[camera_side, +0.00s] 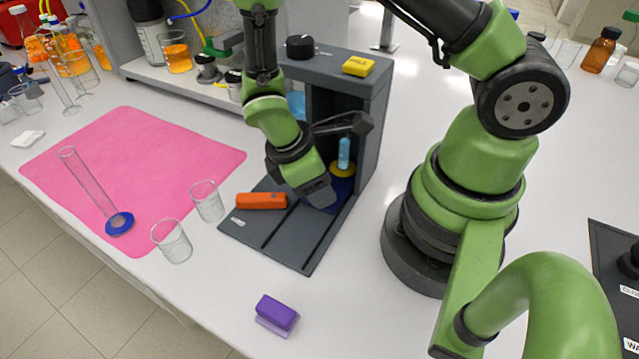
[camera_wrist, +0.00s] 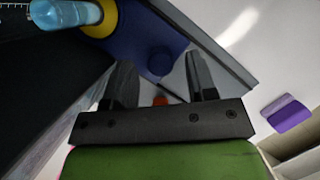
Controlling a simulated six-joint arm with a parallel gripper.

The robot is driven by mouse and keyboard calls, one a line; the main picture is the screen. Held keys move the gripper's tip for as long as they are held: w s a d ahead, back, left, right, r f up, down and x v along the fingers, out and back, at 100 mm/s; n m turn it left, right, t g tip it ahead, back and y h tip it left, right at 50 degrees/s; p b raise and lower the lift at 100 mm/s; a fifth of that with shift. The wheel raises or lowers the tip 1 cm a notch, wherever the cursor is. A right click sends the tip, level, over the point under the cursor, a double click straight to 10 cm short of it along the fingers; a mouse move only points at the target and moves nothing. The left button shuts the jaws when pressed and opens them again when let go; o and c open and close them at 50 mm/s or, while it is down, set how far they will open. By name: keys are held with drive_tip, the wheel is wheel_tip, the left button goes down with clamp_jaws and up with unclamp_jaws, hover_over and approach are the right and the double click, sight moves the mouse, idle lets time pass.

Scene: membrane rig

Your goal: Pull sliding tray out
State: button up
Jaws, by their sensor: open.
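The sliding tray is a dark blue plate (camera_side: 341,187) in the dark grey rig (camera_side: 366,140), low between its walls. A yellow ring (camera_side: 343,169) with a light blue cylinder (camera_side: 344,152) upright in it sits on the tray. In the wrist view the tray (camera_wrist: 140,30) has a round blue knob (camera_wrist: 161,61) near its edge. My gripper (camera_side: 319,196) points down at the tray's front part and hides some of it. In the wrist view the open fingers (camera_wrist: 160,72) lie on either side of the knob's line, with a visible gap; I cannot tell the height difference.
An orange block (camera_side: 261,201) lies on the rig's base plate, left of my gripper. A purple block (camera_side: 277,313) is on the table in front. The base's front part is clear.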

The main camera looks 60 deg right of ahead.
drive_tip(key=shift+s+d+f, duration=0.15)
drive_tip(key=shift+f, duration=0.4)
drive_tip(key=shift+c, duration=0.2)
clamp_jaws()
drive_tip(key=a, duration=1.1)
drive_tip(key=shift+a, duration=0.3)
drive_tip(key=shift+o, duration=0.2)
unclamp_jaws()
drive_tip(key=shift+d, duration=0.1)
